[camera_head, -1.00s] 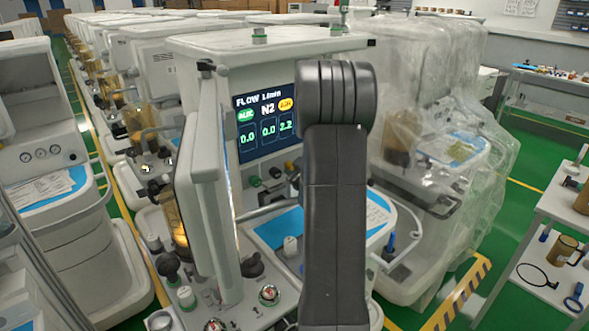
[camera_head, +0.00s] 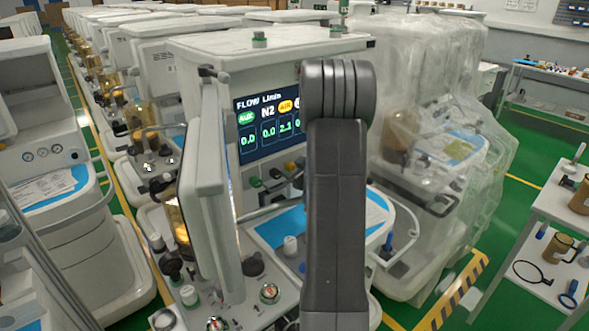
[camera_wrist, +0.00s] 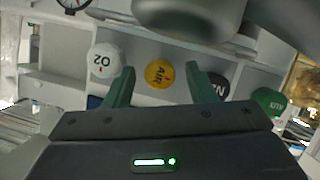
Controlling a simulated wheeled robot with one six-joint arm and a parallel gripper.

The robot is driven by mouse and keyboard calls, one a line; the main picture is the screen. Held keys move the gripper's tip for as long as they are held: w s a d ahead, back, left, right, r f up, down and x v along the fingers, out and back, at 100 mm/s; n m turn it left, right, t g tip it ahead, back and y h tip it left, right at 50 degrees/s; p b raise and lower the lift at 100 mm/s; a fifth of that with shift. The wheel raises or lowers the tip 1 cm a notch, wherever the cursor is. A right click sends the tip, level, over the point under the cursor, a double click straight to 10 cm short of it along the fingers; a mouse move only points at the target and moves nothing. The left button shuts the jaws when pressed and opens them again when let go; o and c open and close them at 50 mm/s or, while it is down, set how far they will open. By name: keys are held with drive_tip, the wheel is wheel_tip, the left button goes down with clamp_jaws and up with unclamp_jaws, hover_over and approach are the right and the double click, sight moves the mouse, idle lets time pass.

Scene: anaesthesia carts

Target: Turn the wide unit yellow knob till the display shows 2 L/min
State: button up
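The wide unit's display (camera_head: 268,128) is lit and reads 0.0 under the green label, 0.0 under N2 and 2.1 under the yellow AIR label. Its right end is hidden behind my arm. The yellow AIR knob (camera_wrist: 159,74) faces the wrist camera; it also shows small below the display in the head view (camera_head: 290,167). My gripper (camera_wrist: 160,76) is open, with one green finger on each side of the yellow knob and visible gaps beside it. I cannot tell how deep the fingertips reach. The gripper is hidden in the head view.
The white O2 knob (camera_wrist: 105,60) is left of the fingers, the black N2 knob (camera_wrist: 218,86) just right, and a green knob (camera_wrist: 269,101) farther right. A white side panel (camera_head: 208,180) stands left of the display. A plastic-covered unit (camera_head: 440,150) stands to the right.

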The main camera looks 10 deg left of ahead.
drive_tip(key=b+v, duration=0.1)
drive_tip(key=v, duration=1.2)
drive_tip(key=shift+s+d+r, duration=0.2)
drive_tip(key=shift+d, duration=0.1)
drive_tip(key=p+x, duration=0.1)
drive_tip(key=x, duration=1.3)
drive_tip(key=shift+s, duration=0.1)
